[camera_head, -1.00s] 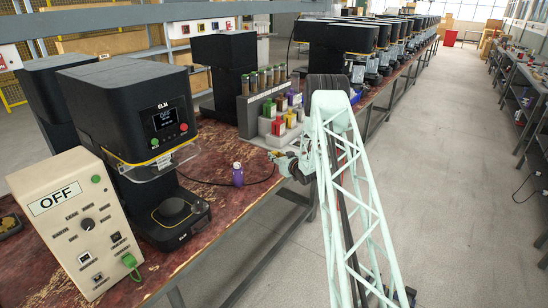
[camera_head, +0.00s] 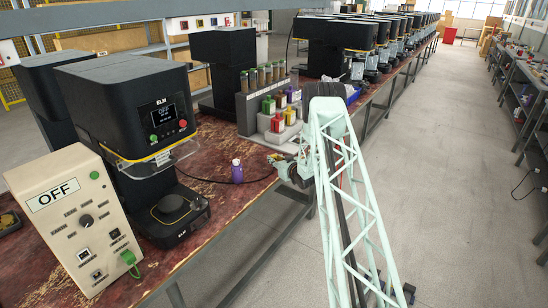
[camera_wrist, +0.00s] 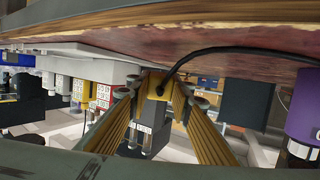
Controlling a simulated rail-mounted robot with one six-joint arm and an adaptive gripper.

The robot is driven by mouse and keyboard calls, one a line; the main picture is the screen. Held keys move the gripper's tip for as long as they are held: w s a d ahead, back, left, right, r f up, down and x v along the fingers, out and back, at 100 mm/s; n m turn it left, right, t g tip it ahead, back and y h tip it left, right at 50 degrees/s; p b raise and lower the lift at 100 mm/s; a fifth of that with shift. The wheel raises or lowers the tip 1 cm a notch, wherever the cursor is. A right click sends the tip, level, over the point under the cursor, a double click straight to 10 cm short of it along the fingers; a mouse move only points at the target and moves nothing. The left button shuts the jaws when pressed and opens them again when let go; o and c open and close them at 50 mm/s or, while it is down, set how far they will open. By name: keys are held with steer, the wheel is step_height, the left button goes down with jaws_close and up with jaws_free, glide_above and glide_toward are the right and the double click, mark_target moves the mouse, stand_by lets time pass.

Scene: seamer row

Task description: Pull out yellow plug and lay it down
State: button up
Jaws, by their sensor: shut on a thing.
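In the wrist view, my gripper (camera_wrist: 157,95) is shut on the yellow plug (camera_wrist: 156,84), with its ribbed fingers on both sides of it. A black cable (camera_wrist: 215,50) curves from the plug to the right. In the head view, my gripper (camera_head: 279,162) is low at the table's front edge, and the plug is too small to make out. The cable (camera_head: 222,182) runs across the tabletop from the seamer to my gripper.
A purple bottle (camera_head: 237,171) stands on the table (camera_head: 212,158), left of my gripper. A rack of coloured containers (camera_head: 277,121) stands behind it. The black seamer (camera_head: 120,105) and the control box (camera_head: 75,225) with a green plug (camera_head: 129,258) are at left.

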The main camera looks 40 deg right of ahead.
steer(key=shift+f, duration=1.4)
steer(key=o, duration=1.1)
steer(key=shift+o, duration=0.2)
steer(key=shift+s, duration=0.1)
steer(key=v, duration=1.2)
